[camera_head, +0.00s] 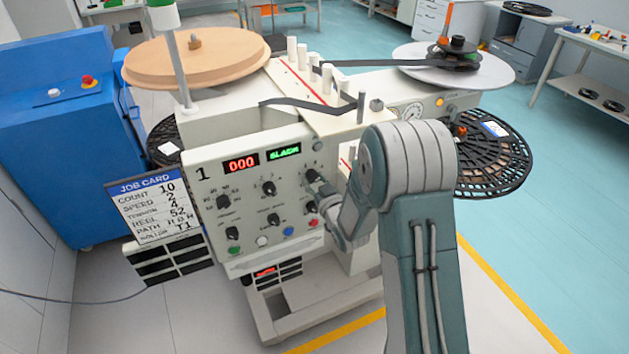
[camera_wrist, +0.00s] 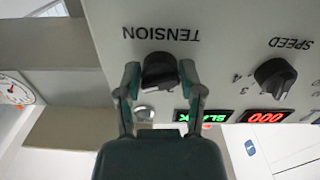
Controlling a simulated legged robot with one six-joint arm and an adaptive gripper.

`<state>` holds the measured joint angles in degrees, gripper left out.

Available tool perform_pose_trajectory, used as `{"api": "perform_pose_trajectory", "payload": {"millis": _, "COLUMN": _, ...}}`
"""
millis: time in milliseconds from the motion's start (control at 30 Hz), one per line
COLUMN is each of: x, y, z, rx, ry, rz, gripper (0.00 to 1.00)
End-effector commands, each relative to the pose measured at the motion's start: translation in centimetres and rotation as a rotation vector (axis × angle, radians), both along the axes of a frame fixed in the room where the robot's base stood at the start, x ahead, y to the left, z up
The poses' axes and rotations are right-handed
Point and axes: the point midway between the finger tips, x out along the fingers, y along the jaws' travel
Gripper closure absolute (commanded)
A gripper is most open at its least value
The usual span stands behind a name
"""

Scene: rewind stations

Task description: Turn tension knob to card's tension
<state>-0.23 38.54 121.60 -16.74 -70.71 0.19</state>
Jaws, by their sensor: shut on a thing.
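The tension knob (camera_wrist: 160,70) is a dark knob under the upside-down word TENSION in the wrist view. My gripper (camera_wrist: 160,78) is shut on it, one finger on each side. In the head view my gripper (camera_head: 324,188) reaches the upper right of the white control panel (camera_head: 205,179) and covers part of the knob. The number the knob points at cannot be read. The job card (camera_head: 153,208), left of the panel, appears to read count 10, speed 2, tension 4, reel 52. The green display (camera_head: 284,150) reads SLACK and the red display (camera_head: 241,162) reads 000.
The speed knob (camera_wrist: 274,76) is beside the tension knob, clear of my fingers. More knobs and coloured buttons (camera_head: 313,222) sit lower on the panel. A dark tape (camera_head: 310,104) runs across the machine's top. A blue cabinet (camera_head: 65,140) stands at left.

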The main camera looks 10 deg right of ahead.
Motion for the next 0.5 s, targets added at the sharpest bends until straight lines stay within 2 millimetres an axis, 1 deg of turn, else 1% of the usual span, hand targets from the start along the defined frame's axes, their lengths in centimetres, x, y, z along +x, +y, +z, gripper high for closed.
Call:
{"api": "perform_pose_trajectory", "payload": {"millis": 33, "x": -0.01, "y": 0.08, "z": 0.10, "rx": 0.001, "ry": -0.003, "rz": 0.002, "gripper": 0.98}}
{"api": "perform_pose_trajectory", "payload": {"millis": 67, "x": -0.01, "y": 0.08, "z": 0.12, "rx": 0.001, "ry": -0.003, "rz": 0.002, "gripper": 0.46}}
{"api": "perform_pose_trajectory", "payload": {"millis": 100, "x": 0.00, "y": 0.09, "z": 0.13, "rx": 0.000, "ry": -0.004, "rz": 0.002, "gripper": 0.28}}
{"api": "perform_pose_trajectory", "payload": {"millis": 133, "x": 0.00, "y": 0.09, "z": 0.14, "rx": 0.000, "ry": -0.004, "rz": 0.002, "gripper": 0.18}}
{"api": "perform_pose_trajectory", "payload": {"millis": 500, "x": 0.02, "y": 0.03, "z": 0.14, "rx": -0.001, "ry": -0.004, "rz": 0.001, "gripper": 0.18}}
